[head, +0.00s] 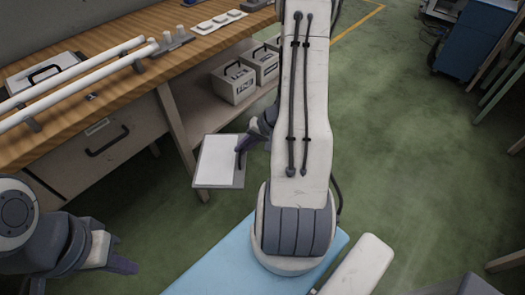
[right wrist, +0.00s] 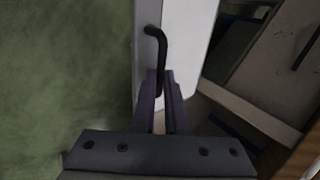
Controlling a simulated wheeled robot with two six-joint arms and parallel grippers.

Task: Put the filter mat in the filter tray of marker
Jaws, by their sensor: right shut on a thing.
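A flat white tray-like piece (head: 216,162) with a grey edge sticks out from under the workbench. I cannot tell whether its white face is the tray itself or a mat in it. My right gripper (head: 241,148) is at its right side. In the right wrist view, the right gripper (right wrist: 167,88) is shut on the black bent handle (right wrist: 161,44) of the white piece (right wrist: 183,40). My left gripper (head: 128,267) hangs empty at the lower left, its finger gap unclear. No filter mat or marker can be made out for certain.
The wooden workbench (head: 118,75) carries long white tubes (head: 75,82) and small grey parts. Labelled grey boxes (head: 233,84) stand on its lower shelf. A light-blue flat surface (head: 215,268) lies below my right arm. Green floor is free to the right, before a blue cabinet (head: 468,45).

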